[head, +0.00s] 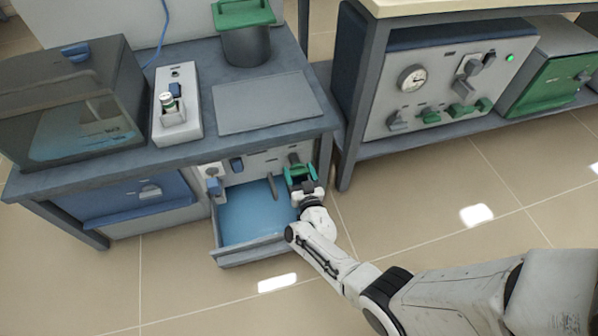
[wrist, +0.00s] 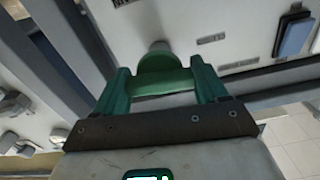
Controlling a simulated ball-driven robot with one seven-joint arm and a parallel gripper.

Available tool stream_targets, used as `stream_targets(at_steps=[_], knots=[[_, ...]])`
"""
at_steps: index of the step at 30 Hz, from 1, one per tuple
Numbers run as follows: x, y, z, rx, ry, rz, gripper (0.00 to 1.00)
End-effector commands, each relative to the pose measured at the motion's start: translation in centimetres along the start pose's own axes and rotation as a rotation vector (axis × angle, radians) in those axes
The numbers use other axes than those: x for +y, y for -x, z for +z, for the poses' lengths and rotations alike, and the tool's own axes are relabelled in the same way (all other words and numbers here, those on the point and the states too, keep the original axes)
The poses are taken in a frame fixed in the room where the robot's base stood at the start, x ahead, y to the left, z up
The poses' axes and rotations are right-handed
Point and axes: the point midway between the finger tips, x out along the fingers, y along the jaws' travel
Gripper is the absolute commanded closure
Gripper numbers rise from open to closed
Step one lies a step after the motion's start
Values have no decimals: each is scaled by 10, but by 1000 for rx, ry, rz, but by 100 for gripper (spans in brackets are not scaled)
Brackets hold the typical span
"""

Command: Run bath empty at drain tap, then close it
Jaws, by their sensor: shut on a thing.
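A green tap knob (wrist: 160,78) on a short grey stem stands out from a pale panel in the wrist view. My gripper (wrist: 162,85) has one green finger on each side of the knob and is shut on it. In the head view my gripper (head: 304,180) is at the right of the panel under the left bench, mostly covering the knob. A dark box (head: 70,100) with a see-through front and a bluish lower part stands on the bench; it may be the bath. Below the panel is an open grey tray (head: 250,249) with a flat blue inside. I cannot tell if liquid is flowing.
A dark pot with a green lid (head: 246,45), a flat grey plate (head: 268,103) and a white stand with a small vial (head: 177,115) are on the bench. A bench leg (head: 342,160) and a gauge panel (head: 430,95) are to the right. Tiled floor in front is clear.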

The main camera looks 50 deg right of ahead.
Motion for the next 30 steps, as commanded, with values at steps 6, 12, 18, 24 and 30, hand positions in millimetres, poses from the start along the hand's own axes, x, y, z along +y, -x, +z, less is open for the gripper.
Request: stream_targets(at_steps=[6,12,18,24,30], knots=[[0,1,1,-3,82,-1,58],[0,1,2,-3,114,-1,58],[0,1,2,-4,121,-2,58],[0,1,2,-4,121,-2,58],[0,1,1,-3,119,-1,9]])
